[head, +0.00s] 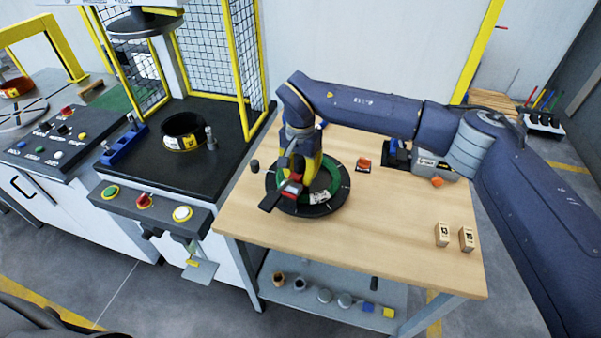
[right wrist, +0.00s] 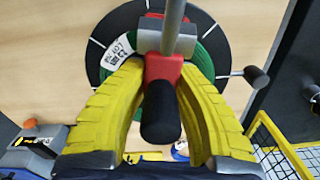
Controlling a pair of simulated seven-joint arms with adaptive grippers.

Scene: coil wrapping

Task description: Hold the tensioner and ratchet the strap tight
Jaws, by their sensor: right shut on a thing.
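A green coil (head: 334,181) with a white label lies on a round black turntable (head: 335,206) with white marks, on the wooden table. It also shows in the right wrist view (right wrist: 207,52). The tensioner (head: 291,188), red with a black handle and a grey head, is over the coil; its red body (right wrist: 163,69) is between my yellow fingers in the right wrist view. My right gripper (head: 297,170) is shut on it. A grey bar crosses the tensioner's head in the right wrist view. I cannot make out the strap clearly. My left gripper does not show.
A knobbed handle (right wrist: 257,77) sticks out beside the turntable. A small red-orange item (head: 364,163), a grey device (head: 428,163) and two numbered wooden blocks (head: 442,235) are on the table. A machine (head: 150,200) stands left. The table's front is clear.

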